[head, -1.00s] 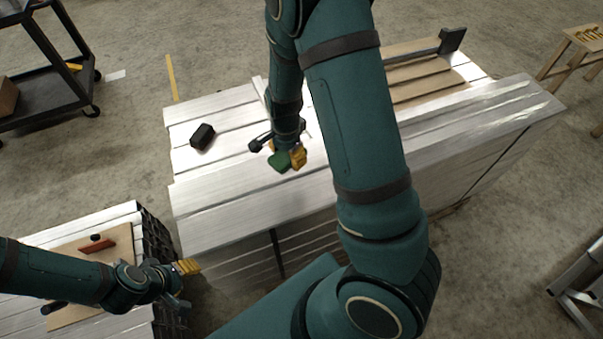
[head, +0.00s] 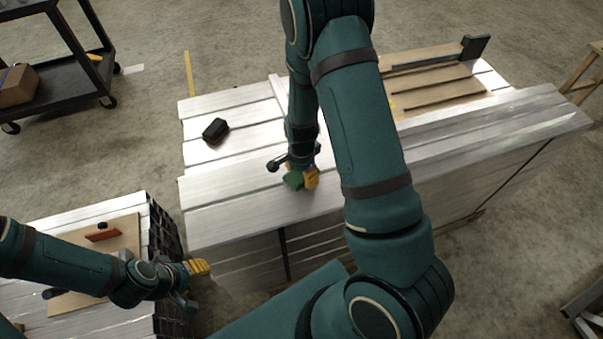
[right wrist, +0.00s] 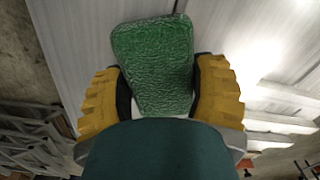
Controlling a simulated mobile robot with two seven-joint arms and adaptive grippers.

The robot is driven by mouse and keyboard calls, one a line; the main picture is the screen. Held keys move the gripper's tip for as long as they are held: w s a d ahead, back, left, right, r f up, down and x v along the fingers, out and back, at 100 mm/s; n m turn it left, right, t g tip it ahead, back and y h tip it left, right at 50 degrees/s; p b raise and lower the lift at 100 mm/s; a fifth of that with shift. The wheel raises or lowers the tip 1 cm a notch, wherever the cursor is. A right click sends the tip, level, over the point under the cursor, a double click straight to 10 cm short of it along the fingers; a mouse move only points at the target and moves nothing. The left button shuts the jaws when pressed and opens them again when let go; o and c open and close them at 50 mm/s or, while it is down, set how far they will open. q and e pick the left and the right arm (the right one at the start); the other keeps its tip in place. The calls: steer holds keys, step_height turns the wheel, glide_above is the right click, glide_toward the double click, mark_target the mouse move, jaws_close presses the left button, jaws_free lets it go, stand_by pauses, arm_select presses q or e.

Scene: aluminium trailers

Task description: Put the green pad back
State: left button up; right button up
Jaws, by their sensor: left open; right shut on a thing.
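The green pad (head: 293,180) is in my right gripper (head: 304,179), over the near part of the aluminium trailer's top (head: 240,208). In the right wrist view, the textured green pad (right wrist: 153,65) sits between the two yellow fingers of my right gripper (right wrist: 160,95), which is shut on it. I cannot tell whether the pad touches the metal. My left gripper (head: 190,283) is open and empty, between the left stack and the trailer. My right arm hides part of the trailer's top.
A black block (head: 215,130) lies on the trailer's far left. A brown board (head: 430,86) with slots lies at the far right, with a dark upright block (head: 474,47). A low stack at left bears a brown board (head: 122,232) and a red-handled tool (head: 103,234). A black cart (head: 75,85) stands far left.

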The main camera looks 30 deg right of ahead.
steer(key=shift+f, duration=0.2)
steer(key=o, duration=1.3)
steer(key=shift+c, duration=0.2)
